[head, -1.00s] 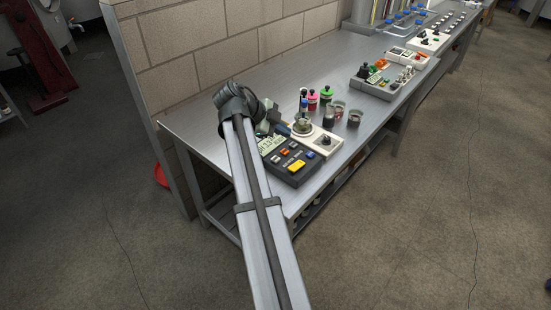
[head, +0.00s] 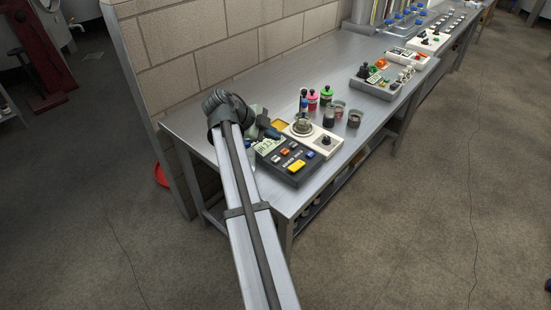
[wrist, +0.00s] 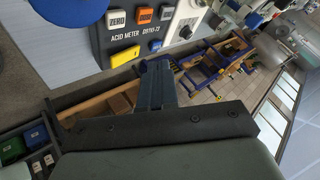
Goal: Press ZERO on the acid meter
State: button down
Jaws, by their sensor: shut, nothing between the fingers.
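The acid meter (head: 290,174) is a dark box near the front edge of the bench, with a lit display (head: 270,145) at its back. In the wrist view its panel (wrist: 130,38) shows at the top, with a grey-white ZERO button (wrist: 116,17) at the left of the upper row. An orange button (wrist: 144,14) and a grey button (wrist: 166,12) are to its right. A yellow button (wrist: 126,57) and a blue button (wrist: 155,45) lie below. My gripper (wrist: 154,66) is shut and empty, its tips appearing just below the panel. Contact cannot be told.
A white stirrer-like unit (head: 325,147) with a black knob stands beside the meter. Small bottles, including a pink one (head: 312,100), and dark-filled cups (head: 354,119) stand behind it. Another grey instrument (head: 375,86) is farther along the bench. Bare bench top (head: 230,85) lies along the wall.

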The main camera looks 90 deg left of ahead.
aim_at(273, 160)
jog(key=shift+f, duration=3.1)
jog(key=shift+f, duration=0.25)
jog(key=shift+f, duration=0.2)
jog(key=shift+f, duration=0.45)
dwell(0.4)
jog(key=shift+r, duration=0.1)
dwell(0.3)
jog(key=shift+r, duration=0.8)
jog(key=shift+r, duration=0.15)
jog(key=shift+r, duration=2.35)
